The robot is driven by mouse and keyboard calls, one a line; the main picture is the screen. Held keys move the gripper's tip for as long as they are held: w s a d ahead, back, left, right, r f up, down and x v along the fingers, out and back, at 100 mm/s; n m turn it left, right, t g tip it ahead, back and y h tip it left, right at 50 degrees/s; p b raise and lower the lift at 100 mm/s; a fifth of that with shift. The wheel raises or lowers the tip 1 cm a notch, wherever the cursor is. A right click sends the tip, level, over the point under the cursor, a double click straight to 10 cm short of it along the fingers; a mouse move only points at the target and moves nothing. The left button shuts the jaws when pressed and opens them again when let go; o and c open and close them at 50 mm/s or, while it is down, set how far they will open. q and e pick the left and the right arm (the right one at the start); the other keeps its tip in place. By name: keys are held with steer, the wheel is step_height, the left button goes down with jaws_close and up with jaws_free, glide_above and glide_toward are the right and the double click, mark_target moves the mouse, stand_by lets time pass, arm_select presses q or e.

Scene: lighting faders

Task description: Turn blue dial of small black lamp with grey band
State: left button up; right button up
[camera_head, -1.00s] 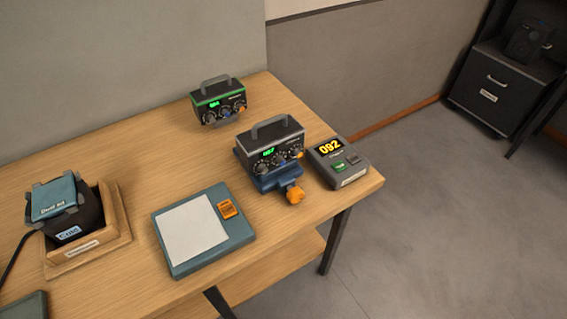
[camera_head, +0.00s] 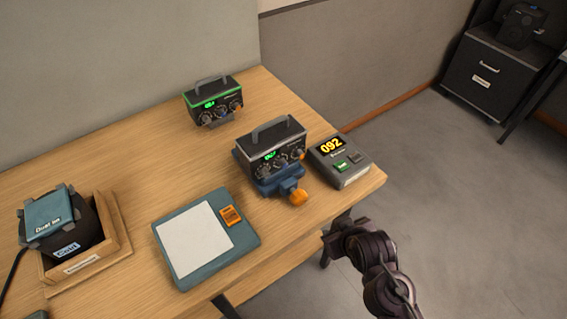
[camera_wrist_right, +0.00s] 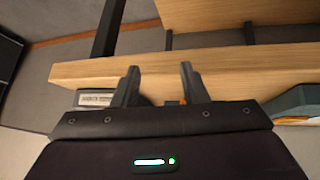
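The small black lamp with a grey band (camera_head: 272,147) sits in a blue clamp-like stand (camera_head: 265,183) with an orange knob (camera_head: 298,198), near the table's front right. Its front has a green lit readout and a row of small dials; the blue dial is too small to make out surely. My right gripper (camera_head: 328,250) is in front of the table edge, below and right of the lamp, touching nothing that I can see. In the right wrist view its two fingers (camera_wrist_right: 158,82) are apart and empty, facing the table edge. My left gripper is not in view.
A similar black unit with a green band (camera_head: 213,102) stands behind. A grey box reading 092 (camera_head: 340,162) is close to the lamp's right. A teal pad (camera_head: 208,235) lies front left, and a wooden tray (camera_head: 115,245) holds a dark device. The wooden table (camera_head: 150,165) is bare between them.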

mark_target(284, 166)
steer(key=w+a+r+n+t+y, duration=0.3)
steer(key=w+a+r+n+t, duration=0.25)
steer(key=a+r, duration=0.45)
steer(key=shift+t, duration=0.25)
steer(key=x, duration=0.2)
steer(key=p+x, duration=0.1)
steer(key=x, duration=0.2)
steer(key=p+x, duration=0.1)
steer(key=x, duration=0.2)
steer(key=shift+a+r, duration=0.15)
steer(key=shift+r, duration=0.1)
jaws_close()
